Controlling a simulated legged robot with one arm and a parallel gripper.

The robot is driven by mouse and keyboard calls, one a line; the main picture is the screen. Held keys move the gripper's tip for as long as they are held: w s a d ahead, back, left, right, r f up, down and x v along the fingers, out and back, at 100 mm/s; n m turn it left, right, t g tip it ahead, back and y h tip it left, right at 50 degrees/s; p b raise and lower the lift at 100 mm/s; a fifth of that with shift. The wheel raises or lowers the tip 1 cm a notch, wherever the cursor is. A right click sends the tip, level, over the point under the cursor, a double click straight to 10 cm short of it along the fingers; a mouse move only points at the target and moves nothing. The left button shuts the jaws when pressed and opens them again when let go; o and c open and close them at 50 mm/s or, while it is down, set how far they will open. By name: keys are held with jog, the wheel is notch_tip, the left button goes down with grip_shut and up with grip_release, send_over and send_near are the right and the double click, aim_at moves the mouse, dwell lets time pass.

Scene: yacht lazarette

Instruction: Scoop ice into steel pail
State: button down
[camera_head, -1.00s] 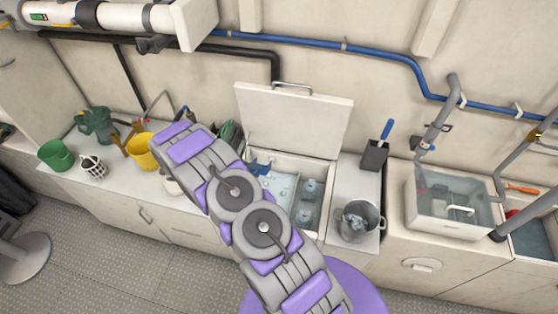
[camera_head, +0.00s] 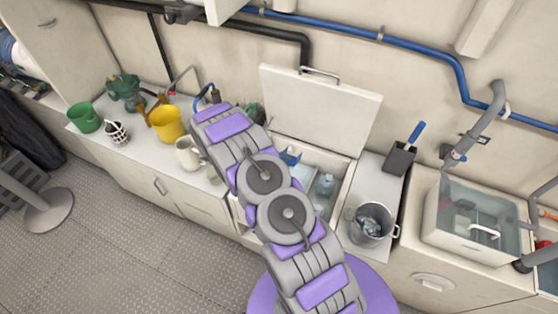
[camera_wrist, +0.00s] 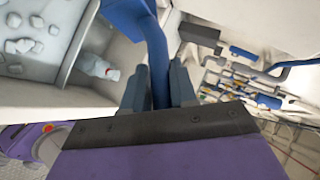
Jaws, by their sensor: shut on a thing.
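My gripper (camera_wrist: 160,82) is shut on the handle of a blue scoop (camera_wrist: 154,45) in the wrist view; the scoop's far end runs out of the top edge. A blue piece (camera_head: 289,155), likely the scoop, shows in the open ice chest (camera_head: 349,186) in the head view. My arm hides the gripper and part of the chest there. Ice cubes (camera_wrist: 22,46) lie in a pale compartment to the left in the wrist view. The steel pail (camera_head: 353,231) stands upright on the counter right of the chest, with ice-like pieces inside.
The chest's raised lid (camera_head: 320,108) stands behind it. A bottle (camera_wrist: 98,67) lies in the side compartment.

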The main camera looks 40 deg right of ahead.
jog(key=shift+d+f+b, duration=0.15)
jog(key=shift+f+b, duration=0.15)
jog(key=shift+f, duration=0.3)
jog(key=shift+d+f+b, duration=0.15)
jog(key=shift+f+b, duration=0.1)
jog(key=shift+f, duration=0.35)
notch_tip(320, 180, down, 19)
jog(key=a+b, duration=0.2)
jog(key=b, duration=0.8)
jog(key=r+p, duration=0.5)
jog(key=r, duration=0.3)
jog(key=r+p, duration=0.5)
jog(key=r, duration=0.4)
jog(key=r+p, duration=0.5)
jog(key=r, duration=0.4)
jog(key=shift+d+r, duration=0.25)
jog(key=shift+d, duration=0.05)
